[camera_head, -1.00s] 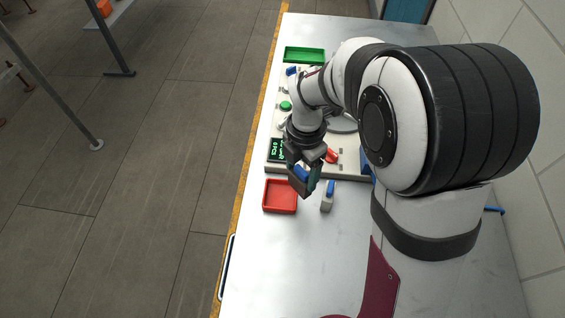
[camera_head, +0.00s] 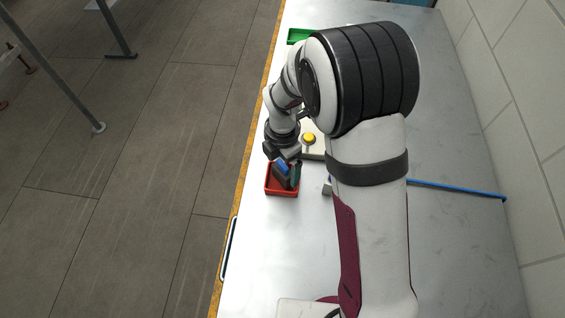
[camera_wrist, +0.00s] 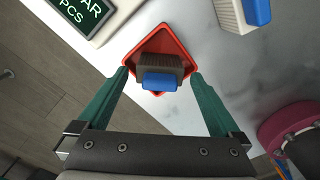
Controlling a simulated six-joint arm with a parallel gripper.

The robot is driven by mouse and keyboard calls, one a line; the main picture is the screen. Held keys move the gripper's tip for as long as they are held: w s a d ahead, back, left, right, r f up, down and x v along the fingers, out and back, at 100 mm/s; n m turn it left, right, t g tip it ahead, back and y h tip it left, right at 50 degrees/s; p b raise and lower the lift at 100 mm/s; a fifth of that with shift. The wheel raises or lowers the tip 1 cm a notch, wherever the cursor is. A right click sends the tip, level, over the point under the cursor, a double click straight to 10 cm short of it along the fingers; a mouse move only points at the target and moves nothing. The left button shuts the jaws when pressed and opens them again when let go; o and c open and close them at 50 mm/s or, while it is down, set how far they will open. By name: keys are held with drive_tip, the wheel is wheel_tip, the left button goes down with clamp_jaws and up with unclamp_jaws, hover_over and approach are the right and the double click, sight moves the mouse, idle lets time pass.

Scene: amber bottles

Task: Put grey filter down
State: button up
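The grey filter (camera_wrist: 160,66), a dark ribbed block with a blue top, is at the red tray (camera_wrist: 178,39) in the wrist view. I cannot tell whether it rests on the tray floor. My gripper (camera_wrist: 159,75) has its two green fingers spread, with a gap on each side of the filter. In the head view my gripper (camera_head: 288,175) is over the red tray (camera_head: 283,193), with the filter's blue part (camera_head: 281,167) between the fingers. My arm hides much of the bench behind it.
A paler block with a blue top (camera_wrist: 238,14) stands right of the tray. A green tray (camera_head: 298,36) is at the far end. The front bench is largely clear.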

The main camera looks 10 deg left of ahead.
wheel_tip(320, 180, up, 12)
drive_tip(key=s+d+r+m+y, duration=0.1)
drive_tip(key=s+d+m, duration=0.4)
drive_tip(key=s+m, duration=0.6)
drive_tip(key=s+d+r+m, duration=0.3)
drive_tip(key=s+d+m, duration=0.3)
drive_tip(key=m, duration=1.5)
drive_tip(key=s, duration=0.5)
drive_tip(key=shift+d+r+m+y, duration=0.2)
drive_tip(key=shift+d+m+y, duration=0.1)
drive_tip(key=shift+y, duration=0.1)
